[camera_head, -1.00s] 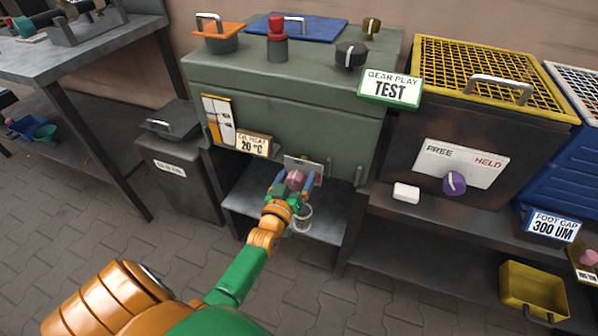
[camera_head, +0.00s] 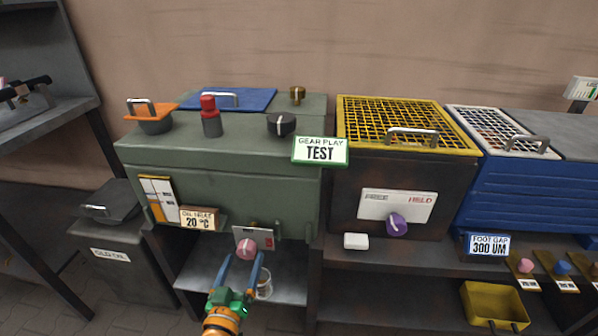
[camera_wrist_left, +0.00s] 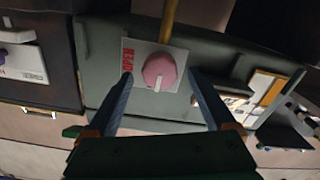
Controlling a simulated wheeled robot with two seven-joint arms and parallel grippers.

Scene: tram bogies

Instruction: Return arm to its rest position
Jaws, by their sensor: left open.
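My left gripper (camera_head: 243,272) is in front of the green test cabinet, low and near its lower edge. Its two blue fingers are apart. A pink knob (camera_head: 246,248) on a small pale plate sits just beyond the fingertips. In the left wrist view the pink knob (camera_wrist_left: 159,72) shows between and beyond the open fingers (camera_wrist_left: 160,92), apart from them as far as I can tell. My right gripper is not in view.
The green cabinet (camera_head: 220,190) carries a black dial (camera_head: 281,124) and a red-topped post (camera_head: 210,115). A mug (camera_head: 264,284) stands on the shelf below, close to my gripper. A yellow-grilled box with a purple knob (camera_head: 396,224) stands to the right.

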